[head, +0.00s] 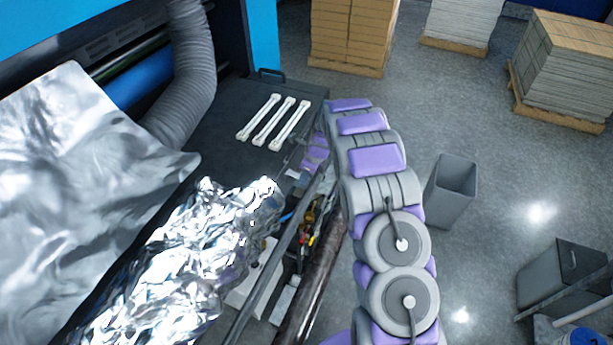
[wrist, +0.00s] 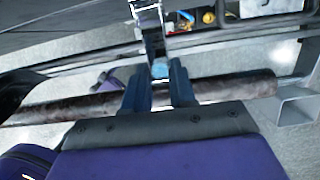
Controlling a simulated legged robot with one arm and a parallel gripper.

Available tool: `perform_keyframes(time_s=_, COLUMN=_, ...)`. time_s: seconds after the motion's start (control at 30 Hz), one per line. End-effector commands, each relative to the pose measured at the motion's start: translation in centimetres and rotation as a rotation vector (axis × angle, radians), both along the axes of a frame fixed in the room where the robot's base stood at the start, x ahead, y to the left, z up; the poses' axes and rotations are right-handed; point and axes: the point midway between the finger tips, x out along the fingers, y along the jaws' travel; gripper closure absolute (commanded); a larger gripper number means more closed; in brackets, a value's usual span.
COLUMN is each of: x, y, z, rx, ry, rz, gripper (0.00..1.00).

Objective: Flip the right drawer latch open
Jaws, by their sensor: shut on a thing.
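In the wrist view, the two dark blue fingers of my gripper (wrist: 160,76) point forward toward the drawer's front edge. They are closed on the lower end of a shiny metal latch (wrist: 150,28), which rises from between the fingertips toward the drawer edge. How far the latch is turned is hard to tell. The drawer (head: 308,222) lies below the table's edge in the head view, with tools in it. In that view my arm covers the gripper and the latch.
A dark, mottled roll (wrist: 85,105) lies behind my fingers. Crumpled foil (head: 185,255) covers the near tabletop (head: 225,160), and three white wrenches (head: 272,122) lie farther back. A grey bin (head: 452,190) stands on the floor at right, with open floor around it.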

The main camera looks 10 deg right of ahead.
Motion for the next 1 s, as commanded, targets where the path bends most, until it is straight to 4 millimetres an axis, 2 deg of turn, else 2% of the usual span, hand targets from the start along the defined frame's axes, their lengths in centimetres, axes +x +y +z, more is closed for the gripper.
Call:
perform_keyframes(time_s=0.3, x=0.48, y=0.17, z=0.85, rx=-0.08, ry=0.048, rz=-0.001, gripper=1.0)
perform_keyframes(time_s=0.87, x=0.38, y=0.25, z=0.92, rx=-0.097, ry=0.066, rz=-0.001, gripper=1.0)
perform_keyframes(time_s=0.9, x=0.38, y=0.25, z=0.91, rx=-0.097, ry=0.066, rz=-0.001, gripper=0.71)
perform_keyframes(time_s=1.0, x=0.3, y=0.24, z=0.91, rx=-0.097, ry=0.067, rz=-0.001, gripper=0.61)
